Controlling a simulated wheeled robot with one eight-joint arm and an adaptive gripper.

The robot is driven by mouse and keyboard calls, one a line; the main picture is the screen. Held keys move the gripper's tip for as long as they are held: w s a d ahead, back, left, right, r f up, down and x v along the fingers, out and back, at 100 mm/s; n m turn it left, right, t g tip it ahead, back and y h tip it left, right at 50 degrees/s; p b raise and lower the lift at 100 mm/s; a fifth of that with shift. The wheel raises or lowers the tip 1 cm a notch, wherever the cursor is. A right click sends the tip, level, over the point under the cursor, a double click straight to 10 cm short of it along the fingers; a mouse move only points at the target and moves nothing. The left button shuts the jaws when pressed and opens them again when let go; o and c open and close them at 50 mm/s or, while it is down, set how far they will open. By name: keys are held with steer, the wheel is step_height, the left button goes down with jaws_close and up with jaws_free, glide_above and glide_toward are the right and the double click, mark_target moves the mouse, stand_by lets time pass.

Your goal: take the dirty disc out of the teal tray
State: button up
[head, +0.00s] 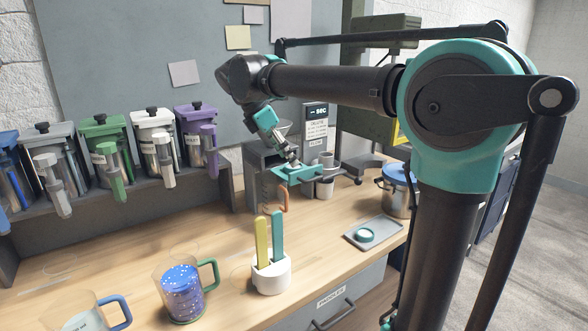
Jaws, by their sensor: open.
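A small round teal piece (365,235) with a pale top lies on a flat grey tray (387,242) near the right end of the bench. I cannot tell whether the pale top is a separate disc, nor whether it is dirty. No larger teal tray is plain to see. My gripper (343,175) hangs from the wrist above the back of the bench. It is open, with its dark fingers pointing right, and appears empty. It is apart from the grey tray, higher and to its left in the picture.
Several lidded containers with coloured handles (107,155) line the back shelf. A white holder (271,275) with yellow and teal paddles and a speckled blue mug (183,290) stand in front. A blue-lidded pot (397,197) is behind the grey tray. The bench middle is mostly clear.

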steer(key=shift+x, duration=1.45)
steer(key=shift+c, duration=0.3)
steer(key=c, duration=0.5)
